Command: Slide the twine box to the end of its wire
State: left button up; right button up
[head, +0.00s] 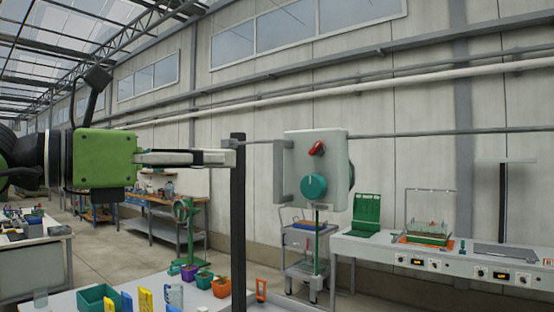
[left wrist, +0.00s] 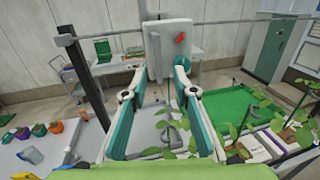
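The twine box (head: 330,165) is a pale box with a teal knob, a red lever and a handle on its left side. It hangs on a horizontal wire (head: 450,133), just right of a dark upright post (head: 238,215). In the left wrist view the box (left wrist: 158,52) is ahead, beyond the fingertips. My left gripper (head: 228,157) reaches in from the left, its tips near the post and apart from the box handle. In the left wrist view its two fingers (left wrist: 153,88) are spread with nothing held between them. My right gripper is not in view.
A table at the bottom holds a green bin (head: 97,297) and small plant pots (head: 221,287). A long white bench (head: 440,258) with trays stands at right. The left wrist view shows leafy seedlings (left wrist: 295,125) below right. The wire right of the box looks clear.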

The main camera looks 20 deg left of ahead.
aim_at(275, 159)
pick_arm(q)
jog(key=p+x, duration=0.4)
jog(key=x, duration=0.8)
jog(key=shift+w+a+r, duration=0.1)
jog(key=shift+w, duration=0.25)
jog(key=shift+w+d+p, duration=0.35)
jog(key=shift+w+p, duration=0.1)
jog(key=shift+w, duration=0.15)
grip_shut()
